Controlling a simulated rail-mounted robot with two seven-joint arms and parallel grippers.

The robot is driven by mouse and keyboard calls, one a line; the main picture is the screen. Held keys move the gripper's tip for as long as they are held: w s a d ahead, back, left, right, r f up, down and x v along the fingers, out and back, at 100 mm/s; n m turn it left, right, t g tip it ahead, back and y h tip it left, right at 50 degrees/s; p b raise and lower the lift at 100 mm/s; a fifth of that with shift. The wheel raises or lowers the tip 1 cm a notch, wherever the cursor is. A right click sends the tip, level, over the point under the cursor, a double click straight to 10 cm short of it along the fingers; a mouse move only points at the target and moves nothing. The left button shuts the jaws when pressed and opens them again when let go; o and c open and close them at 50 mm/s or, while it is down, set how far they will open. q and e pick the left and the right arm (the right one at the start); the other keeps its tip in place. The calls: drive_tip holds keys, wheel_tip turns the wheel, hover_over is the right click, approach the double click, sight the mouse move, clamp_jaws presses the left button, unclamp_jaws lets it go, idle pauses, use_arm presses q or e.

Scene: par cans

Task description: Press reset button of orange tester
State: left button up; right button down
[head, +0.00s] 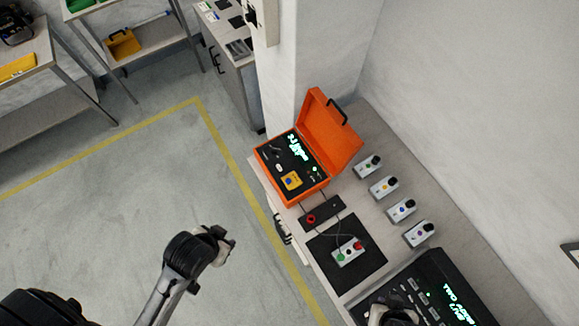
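The orange tester (341,146) is an open case with its lid raised, standing at the far left end of the bench. Its black panel has green lit text, a green light and a yellow square with a blue button (289,181). I cannot read any label that marks a reset button. My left gripper (230,240) is over the floor, left of the bench and apart from the tester; its fingers are too small to judge. Part of my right arm's end (392,316) shows at the bottom edge over the black console, with its fingertips not clear.
A black strip with a red button (311,219) lies in front of the tester. A black mat (322,243) carries a grey box (348,251) with cables. Several small grey boxes (383,187) line the wall side. A black console (446,287) stands nearest. Open floor (110,225) lies left.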

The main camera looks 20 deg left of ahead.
use_arm(q)
drive_tip(key=shift+d, duration=0.1)
drive_tip(key=shift+a, duration=0.2)
clamp_jaws()
drive_tip(key=shift+d, duration=0.2)
idle(0.7)
drive_tip(key=shift+a, duration=0.2)
idle(0.4)
